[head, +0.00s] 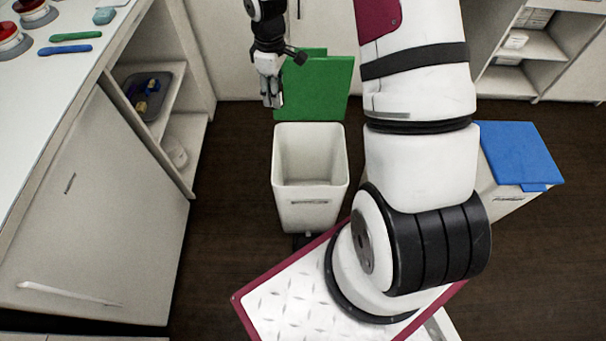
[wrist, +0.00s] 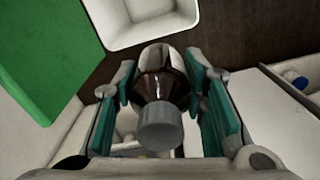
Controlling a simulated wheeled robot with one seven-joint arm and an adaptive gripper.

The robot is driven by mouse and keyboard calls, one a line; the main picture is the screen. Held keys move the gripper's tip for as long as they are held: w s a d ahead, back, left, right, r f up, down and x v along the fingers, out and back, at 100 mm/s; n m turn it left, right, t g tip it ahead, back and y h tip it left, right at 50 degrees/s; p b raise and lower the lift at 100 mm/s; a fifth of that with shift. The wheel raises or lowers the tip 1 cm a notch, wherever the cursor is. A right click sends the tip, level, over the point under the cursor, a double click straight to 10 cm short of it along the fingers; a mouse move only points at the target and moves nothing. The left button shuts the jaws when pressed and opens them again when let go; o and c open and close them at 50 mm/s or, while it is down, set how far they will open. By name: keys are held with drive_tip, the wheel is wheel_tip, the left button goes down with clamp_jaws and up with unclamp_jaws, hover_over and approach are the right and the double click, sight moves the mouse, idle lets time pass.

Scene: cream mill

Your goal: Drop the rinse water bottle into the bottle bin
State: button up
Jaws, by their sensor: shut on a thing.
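The rinse water bottle (wrist: 160,118) is between the finger pads of my gripper (wrist: 162,105) in the wrist view. It has a grey cap turned to the camera and a dark, shiny body. My gripper is shut on it. In the head view my gripper (head: 270,90) hangs at the top centre, and the bottle is hard to make out there. A white open bin (head: 310,205) with a raised green lid (head: 318,88) stands below and slightly right of my gripper. It looks empty inside. The same bin shows at the top of the wrist view (wrist: 150,35).
A second bin with a closed blue lid (head: 520,155) stands at the right. A counter (head: 45,80) with red-topped items, a green and a blue tool runs along the left. A shelf below holds a dark tray (head: 150,100). Dark floor (head: 225,220) is clear left of the white bin.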

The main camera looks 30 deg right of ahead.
drive_tip(key=d+f+n+b, duration=0.4)
drive_tip(key=f+b, duration=0.4)
drive_tip(key=f, duration=0.2)
drive_tip(key=s+d+f+n+b, duration=0.1)
drive_tip(key=d+f+n+b, duration=0.3)
drive_tip(key=f+b, duration=0.5)
drive_tip(key=s+d+f+n+b, duration=0.1)
drive_tip(key=d+f+n+b, duration=0.3)
drive_tip(key=f+b, duration=0.5)
wheel_tip(320, 180, down, 3)
drive_tip(key=shift+s+f, duration=0.15)
drive_tip(key=shift+s, duration=0.05)
drive_tip(key=o, duration=1.2)
drive_tip(key=shift+o, duration=0.2)
wheel_tip(320, 180, up, 12)
